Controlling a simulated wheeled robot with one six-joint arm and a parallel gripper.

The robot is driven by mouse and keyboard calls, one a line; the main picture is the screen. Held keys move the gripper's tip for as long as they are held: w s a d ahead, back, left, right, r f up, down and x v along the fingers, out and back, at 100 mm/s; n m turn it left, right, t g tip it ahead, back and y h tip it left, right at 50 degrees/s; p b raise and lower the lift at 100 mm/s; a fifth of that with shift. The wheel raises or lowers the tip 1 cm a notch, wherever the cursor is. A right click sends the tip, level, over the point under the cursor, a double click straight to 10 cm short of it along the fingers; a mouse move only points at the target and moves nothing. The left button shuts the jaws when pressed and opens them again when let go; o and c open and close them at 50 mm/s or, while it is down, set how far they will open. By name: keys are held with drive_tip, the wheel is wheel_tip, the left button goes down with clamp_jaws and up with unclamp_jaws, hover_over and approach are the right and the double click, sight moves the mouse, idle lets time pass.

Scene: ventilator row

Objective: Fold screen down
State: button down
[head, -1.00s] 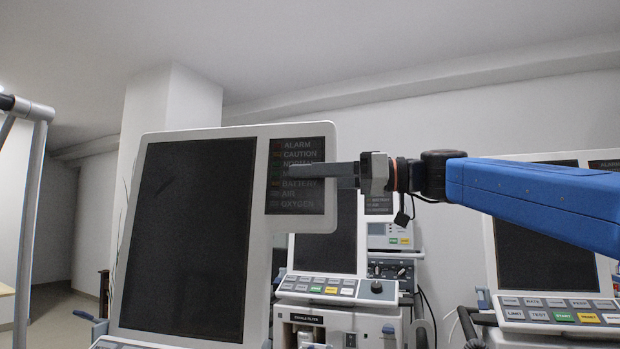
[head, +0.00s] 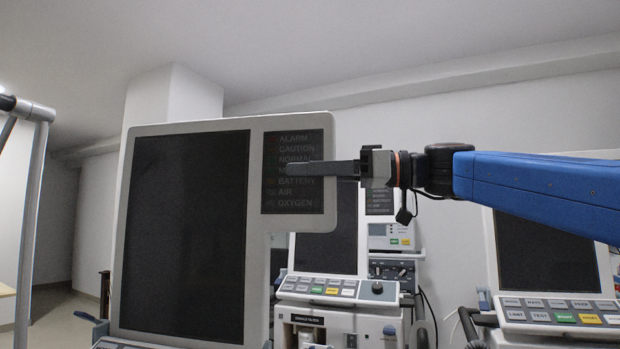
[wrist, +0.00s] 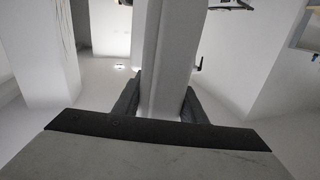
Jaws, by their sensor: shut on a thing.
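The near ventilator's screen (head: 190,230) is a dark panel in a light grey frame, standing nearly upright at the left of the head view. Its indicator panel (head: 292,215) with ALARM to OXYGEN labels juts out at the upper right. My gripper (head: 300,169) reaches in from the right, one finger lying across the front of that panel. In the wrist view my gripper (wrist: 160,98) has a finger on each side of the screen's pale edge (wrist: 168,60) and is shut on it. The finger behind the screen is hidden in the head view.
A second ventilator (head: 330,250) stands behind, with its keypad and knob below its screen. A third ventilator (head: 550,260) is at the right under my blue arm. A grey metal pole (head: 33,220) stands at the far left. Pale walls are behind.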

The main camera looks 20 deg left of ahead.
drive_tip(key=s+d+f+n, duration=0.1)
drive_tip(key=s+f+n, duration=0.2)
drive_tip(key=s, duration=0.5)
drive_tip(key=s+d+f+n, duration=0.2)
drive_tip(key=s+f+n, duration=0.1)
drive_tip(key=s, duration=0.6)
drive_tip(key=s+d+f+n, duration=0.2)
drive_tip(key=s+f+n, duration=0.2)
drive_tip(key=s, duration=0.4)
drive_tip(key=shift+s+d, duration=0.2)
drive_tip(key=shift+s, duration=0.2)
drive_tip(key=c, duration=2.4)
unclamp_jaws()
drive_tip(key=s+f, duration=0.5)
drive_tip(key=f, duration=0.2)
drive_tip(key=shift+d+f, duration=0.4)
drive_tip(key=shift+d, duration=0.05)
drive_tip(key=shift+o, duration=0.4)
drive_tip(key=shift+s+f, duration=0.2)
drive_tip(key=shift+f, duration=0.55)
drive_tip(key=o, duration=1.2)
drive_tip(key=shift+r, duration=0.1)
